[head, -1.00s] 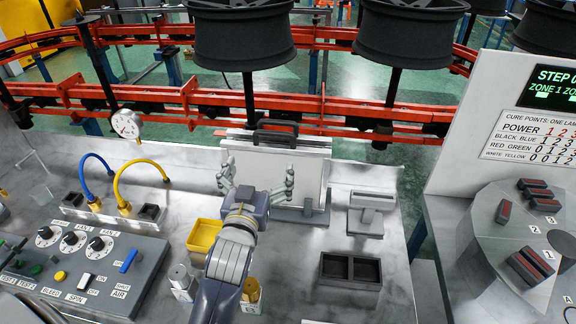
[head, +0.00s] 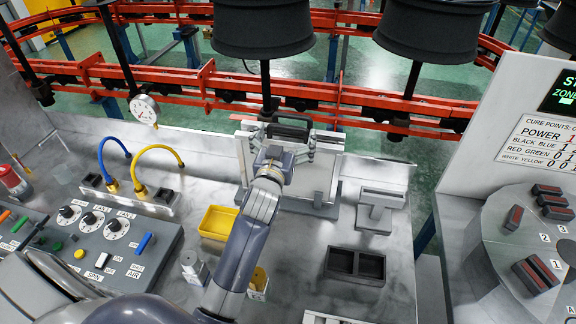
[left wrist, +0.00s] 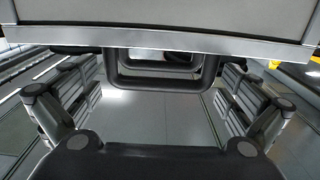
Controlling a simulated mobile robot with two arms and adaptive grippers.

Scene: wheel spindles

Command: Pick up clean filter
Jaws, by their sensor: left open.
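The filter (head: 315,178) is a pale, flat panel standing upright in a grey stand (head: 323,210) at the back of the bench. Its dark handle (head: 276,131) is on the top edge. My left gripper (head: 281,145) is open at the handle, with one finger toward each side of it. In the left wrist view, the dark handle loop (left wrist: 165,68) is between the spread fingers of the gripper (left wrist: 158,108), apart from both. The gripper hides part of the panel in the head view. My right gripper is not in view.
A yellow bin (head: 217,222), a grey bracket stand (head: 379,209) and a dark two-slot tray (head: 356,265) are near the filter. The control panel (head: 100,245) with hoses is left.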

